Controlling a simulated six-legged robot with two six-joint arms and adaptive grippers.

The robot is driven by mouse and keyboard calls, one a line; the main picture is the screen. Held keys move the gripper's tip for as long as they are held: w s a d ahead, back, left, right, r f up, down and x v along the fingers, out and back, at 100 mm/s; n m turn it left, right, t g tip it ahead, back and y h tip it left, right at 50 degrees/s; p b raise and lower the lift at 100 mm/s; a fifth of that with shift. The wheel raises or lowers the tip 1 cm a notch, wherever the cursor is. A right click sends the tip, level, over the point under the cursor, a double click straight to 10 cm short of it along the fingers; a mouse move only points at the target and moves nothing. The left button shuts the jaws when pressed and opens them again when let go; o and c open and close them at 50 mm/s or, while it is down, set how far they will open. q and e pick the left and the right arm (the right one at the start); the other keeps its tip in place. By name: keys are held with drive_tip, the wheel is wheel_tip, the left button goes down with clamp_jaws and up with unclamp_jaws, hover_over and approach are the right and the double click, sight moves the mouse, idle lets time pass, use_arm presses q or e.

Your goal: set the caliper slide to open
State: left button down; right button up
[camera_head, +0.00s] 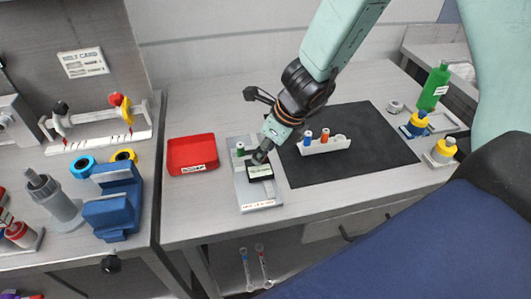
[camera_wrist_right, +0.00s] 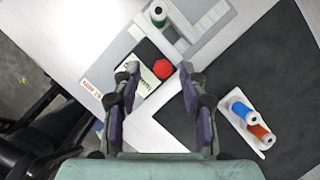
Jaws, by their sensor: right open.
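The caliper is a grey plate (camera_head: 262,203) near the middle of the bench in the head view. A black slide block with a pale label (camera_head: 260,172) sits on it, and a green cylinder (camera_head: 240,148) stands at its far end. In the right wrist view the slide block (camera_wrist_right: 150,58) carries a red knob (camera_wrist_right: 163,68), and the green cylinder (camera_wrist_right: 157,14) is beyond it. My right gripper (camera_wrist_right: 159,70) is open, its fingertips on either side of the red knob, without visible contact. In the head view my right gripper (camera_head: 263,153) partly hides the slide. My left gripper is not in view.
A red tray (camera_head: 191,153) lies left of the caliper. A white holder with blue and orange pegs (camera_head: 324,145) stands on a dark mat (camera_head: 380,160) to the right. Blue blocks (camera_head: 113,205) and a grey bottle sit on the left bench. Green and yellow bottles stand far right.

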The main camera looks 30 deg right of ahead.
drive_tip(key=shift+w+d+f, duration=0.2)
drive_tip(key=shift+w, duration=0.05)
drive_tip(key=shift+c, duration=0.3)
drive_tip(key=shift+s+a+r, duration=0.1)
drive_tip(key=shift+s+a, duration=0.05)
drive_tip(key=c, duration=0.4)
clamp_jaws()
